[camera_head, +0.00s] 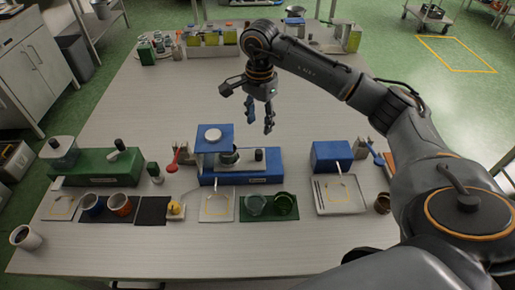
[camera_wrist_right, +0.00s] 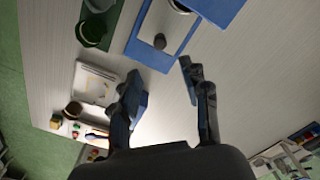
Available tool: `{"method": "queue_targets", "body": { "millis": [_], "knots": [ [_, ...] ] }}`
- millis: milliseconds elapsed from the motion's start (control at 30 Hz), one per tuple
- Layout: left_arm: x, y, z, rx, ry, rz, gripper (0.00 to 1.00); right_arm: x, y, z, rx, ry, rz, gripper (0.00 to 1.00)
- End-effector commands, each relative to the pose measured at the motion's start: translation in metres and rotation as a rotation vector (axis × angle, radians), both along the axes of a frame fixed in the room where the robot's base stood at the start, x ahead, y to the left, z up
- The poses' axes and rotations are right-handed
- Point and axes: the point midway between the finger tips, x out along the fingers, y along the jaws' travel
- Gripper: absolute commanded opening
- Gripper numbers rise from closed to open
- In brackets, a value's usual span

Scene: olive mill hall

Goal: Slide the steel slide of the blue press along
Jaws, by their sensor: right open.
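The blue press (camera_head: 268,171) stands in the middle of the table in the head view, with a raised blue block with a round white top at its left end. Its steel slide (camera_head: 246,163) lies flat on it and carries a small dark knob (camera_head: 258,154). In the right wrist view the press (camera_wrist_right: 150,56) is at the top, with the slide (camera_wrist_right: 176,35) and its knob (camera_wrist_right: 160,41) showing. My right gripper (camera_head: 260,122) is open and empty, pointing down above the table behind the press, apart from it. My left gripper is not in view.
A green press (camera_head: 95,167) stands left and a blue box (camera_head: 332,156) right of the blue press. A red-handled tool (camera_head: 173,163) is close by. Cups, glasses and trays (camera_head: 345,207) line the front. The table behind the press is largely clear.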

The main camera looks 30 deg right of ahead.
Motion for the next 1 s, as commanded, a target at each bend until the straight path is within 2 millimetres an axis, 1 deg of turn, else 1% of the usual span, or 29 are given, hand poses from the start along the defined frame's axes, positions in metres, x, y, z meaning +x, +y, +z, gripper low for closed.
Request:
{"method": "queue_targets", "body": {
  "millis": [33, 100, 167, 300, 500, 600, 700, 1000],
  "knots": [
    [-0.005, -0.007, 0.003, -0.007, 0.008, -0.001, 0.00, -0.001, 0.000, -0.009, 0.001, 0.005, 0.001, 0.46],
    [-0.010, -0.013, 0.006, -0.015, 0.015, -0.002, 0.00, -0.001, 0.000, -0.024, 0.001, 0.006, 0.001, 0.46],
    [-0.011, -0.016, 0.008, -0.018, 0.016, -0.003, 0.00, -0.002, 0.000, -0.037, 0.002, 0.007, 0.001, 0.46],
    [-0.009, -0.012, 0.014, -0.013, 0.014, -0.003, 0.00, -0.002, 0.001, -0.067, 0.001, 0.006, 0.002, 0.46],
    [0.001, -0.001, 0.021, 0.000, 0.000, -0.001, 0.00, -0.001, 0.000, -0.101, 0.001, 0.004, 0.000, 0.46],
    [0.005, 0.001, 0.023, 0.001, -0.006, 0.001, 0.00, -0.001, 0.001, -0.112, 0.001, 0.003, 0.002, 0.46],
    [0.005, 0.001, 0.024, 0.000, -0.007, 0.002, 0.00, -0.001, 0.000, -0.118, 0.001, 0.002, 0.002, 0.46],
    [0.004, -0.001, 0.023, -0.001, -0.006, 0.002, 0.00, 0.000, 0.000, -0.120, 0.000, 0.000, 0.002, 0.46]
  ]
}}
